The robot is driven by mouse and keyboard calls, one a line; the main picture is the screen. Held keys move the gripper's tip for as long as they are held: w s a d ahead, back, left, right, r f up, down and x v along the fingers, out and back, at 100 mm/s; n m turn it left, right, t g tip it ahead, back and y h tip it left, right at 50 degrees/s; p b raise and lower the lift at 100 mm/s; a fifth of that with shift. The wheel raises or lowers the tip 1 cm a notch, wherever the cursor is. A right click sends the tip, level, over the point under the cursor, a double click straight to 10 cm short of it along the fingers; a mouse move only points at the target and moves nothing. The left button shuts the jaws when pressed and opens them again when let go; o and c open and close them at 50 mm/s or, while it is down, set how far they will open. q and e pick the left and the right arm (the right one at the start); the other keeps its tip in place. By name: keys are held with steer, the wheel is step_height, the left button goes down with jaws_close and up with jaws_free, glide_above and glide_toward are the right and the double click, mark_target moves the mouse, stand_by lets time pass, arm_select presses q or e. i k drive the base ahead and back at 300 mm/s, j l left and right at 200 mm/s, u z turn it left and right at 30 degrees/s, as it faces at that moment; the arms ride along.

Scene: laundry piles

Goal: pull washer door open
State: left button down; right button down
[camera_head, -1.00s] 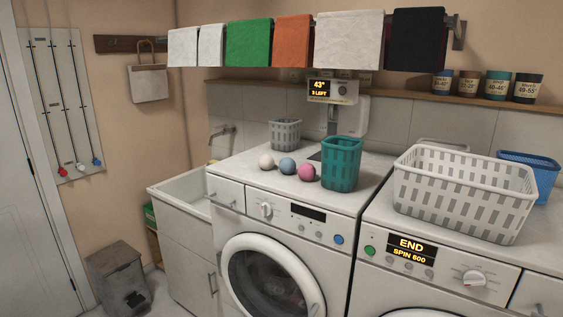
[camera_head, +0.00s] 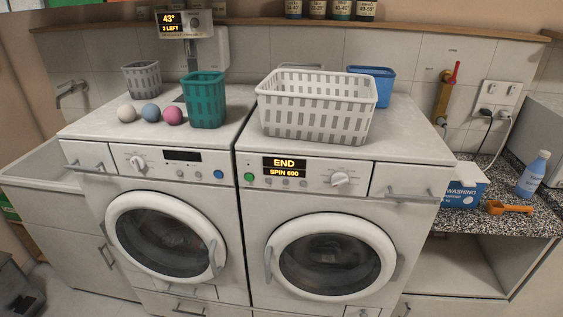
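Two white front-loading washers stand side by side. The right washer's round door (camera_head: 330,258) looks shut, with a grey handle on its left rim, and its display reads END, SPIN 600. The left washer's round door (camera_head: 166,238) also looks shut, with a grey handle (camera_head: 213,258) on its right rim. Dark glass shows in both doors, with what looks like laundry dimly behind the left one. Neither of my grippers is in view.
A white basket (camera_head: 318,108), a teal basket (camera_head: 206,102), a grey basket (camera_head: 142,79) and a blue bin (camera_head: 371,84) stand on top. A sink (camera_head: 40,165) is at left. A speckled counter (camera_head: 465,219) with a bottle (camera_head: 533,173) and an orange scoop (camera_head: 508,208) is at right.

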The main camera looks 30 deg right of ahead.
mark_target(388, 265)
steer(key=z, duration=1.25)
